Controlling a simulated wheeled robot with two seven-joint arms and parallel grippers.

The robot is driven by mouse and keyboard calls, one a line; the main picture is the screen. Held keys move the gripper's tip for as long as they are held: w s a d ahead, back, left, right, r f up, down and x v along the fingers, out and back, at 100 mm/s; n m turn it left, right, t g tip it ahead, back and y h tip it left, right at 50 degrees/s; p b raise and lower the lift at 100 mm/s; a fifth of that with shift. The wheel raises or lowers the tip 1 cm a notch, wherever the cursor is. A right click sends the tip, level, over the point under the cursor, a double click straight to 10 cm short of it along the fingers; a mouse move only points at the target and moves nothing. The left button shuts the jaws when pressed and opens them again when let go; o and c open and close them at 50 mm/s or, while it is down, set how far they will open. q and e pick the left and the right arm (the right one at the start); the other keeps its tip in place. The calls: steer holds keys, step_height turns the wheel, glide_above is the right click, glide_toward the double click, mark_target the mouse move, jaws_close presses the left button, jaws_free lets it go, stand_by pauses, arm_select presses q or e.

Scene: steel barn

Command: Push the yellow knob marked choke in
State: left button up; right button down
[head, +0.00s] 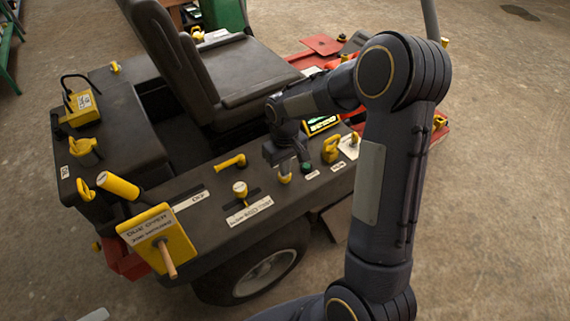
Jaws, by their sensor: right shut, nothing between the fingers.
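A dark machine console carries several yellow controls. A yellow knob (285,173) stands on the console just below my right gripper (292,158). Another yellow knob (330,149) stands to the right of the gripper, with a small white label (338,167) in front of it. The small labels are too blurred to read, so I cannot tell which knob is marked choke. My right gripper is shut and empty, low over the console, and partly hidden by its own wrist. I cannot tell whether it touches a knob. My left gripper is out of view.
A green-topped button (307,167) sits beside the gripper. A lit display (322,125) is behind it. A pale-topped yellow knob (240,189) and a yellow lever (230,161) stand to the left. The black seat (245,72) rises behind. The concrete floor at right is clear.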

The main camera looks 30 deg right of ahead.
steer(key=shift+s+f, duration=0.1)
steer(key=shift+f, duration=0.15)
steer(key=shift+r+p, duration=0.45)
steer(key=shift+p, duration=0.05)
step_height(320, 180, up, 5)
steer(key=p, duration=0.3)
step_height(320, 180, up, 9)
steer(key=p, duration=0.1)
steer(key=shift+f, duration=0.2)
